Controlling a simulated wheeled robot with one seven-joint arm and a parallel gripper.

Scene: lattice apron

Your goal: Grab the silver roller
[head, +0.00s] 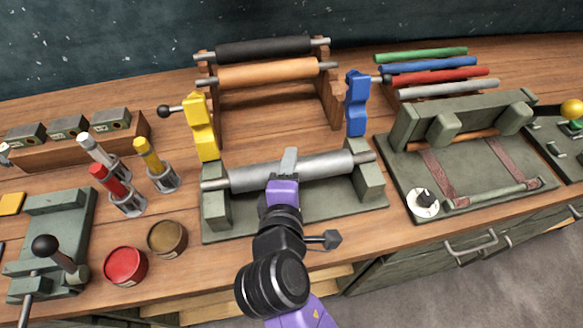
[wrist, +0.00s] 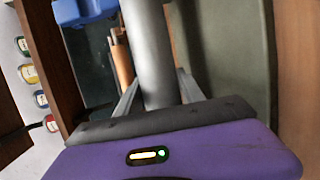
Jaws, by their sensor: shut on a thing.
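The silver roller (head: 310,170) is a grey metal cylinder with thinner end shafts. In the head view it lies across two green end blocks of a green stand (head: 215,212) at the middle of the bench. My gripper (head: 288,165) reaches over the roller's middle from the front and is shut on it. The wrist view shows the roller (wrist: 150,50) running up between the fingers of my gripper (wrist: 155,95). The far finger parts are mostly hidden behind the roller.
A yellow clamp (head: 202,128) and a blue clamp (head: 357,102) stand just behind the roller's stand. A rack behind holds a black roller (head: 265,49) and an orange roller (head: 268,71). Paint cans (head: 125,265) and tubes are at left. A green press bed (head: 470,170) is at right.

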